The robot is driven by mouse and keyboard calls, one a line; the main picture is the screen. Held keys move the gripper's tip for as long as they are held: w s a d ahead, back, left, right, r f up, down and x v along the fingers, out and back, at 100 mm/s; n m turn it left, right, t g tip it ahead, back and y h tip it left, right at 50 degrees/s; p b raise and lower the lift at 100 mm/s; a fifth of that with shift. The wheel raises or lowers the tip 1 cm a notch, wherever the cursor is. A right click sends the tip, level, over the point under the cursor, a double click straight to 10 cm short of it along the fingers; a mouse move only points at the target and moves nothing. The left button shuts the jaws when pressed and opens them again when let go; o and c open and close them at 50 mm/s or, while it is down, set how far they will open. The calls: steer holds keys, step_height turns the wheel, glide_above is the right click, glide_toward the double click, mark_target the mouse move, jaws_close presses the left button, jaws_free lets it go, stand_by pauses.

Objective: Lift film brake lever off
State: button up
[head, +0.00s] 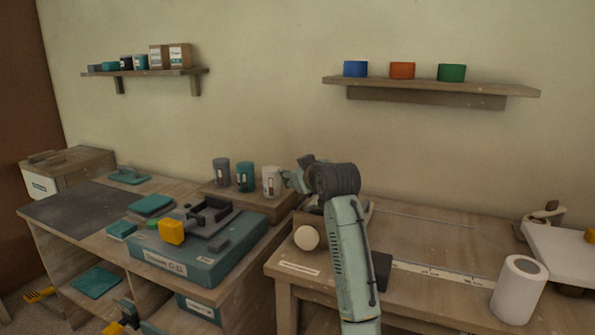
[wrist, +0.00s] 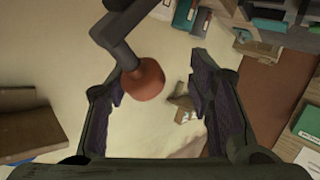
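A dark grey bent lever with a reddish-brown round knob, which looks like the film brake lever (wrist: 116,42), hangs in from the top of the wrist view. Its knob (wrist: 143,80) shows between my two fingers, nearer the left one. I cannot tell how far beyond the fingertips it lies. My gripper (wrist: 157,78) is open, with a wide gap and a clear space between the knob and the right finger. In the head view I cannot make out the lever, and my arm hides much of the area around my gripper.
The left bench holds a teal machine box (head: 184,264) with a yellow block (head: 171,231). Several canisters, one of them teal (head: 245,177), stand on a riser. A cream ball (head: 306,237) and a white roll (head: 519,288) are on the right bench. A wall shelf (head: 431,87) hangs above.

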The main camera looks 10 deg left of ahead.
steer(key=shift+w+f, duration=0.1)
steer(key=shift+f, duration=0.1)
steer(key=shift+d+r, duration=0.1)
steer(key=shift+s+d+r, duration=0.2)
steer(key=shift+s, duration=0.1)
steer(key=v, duration=1.1)
steer(key=shift+s, duration=0.15)
steer(key=shift+f, duration=0.1)
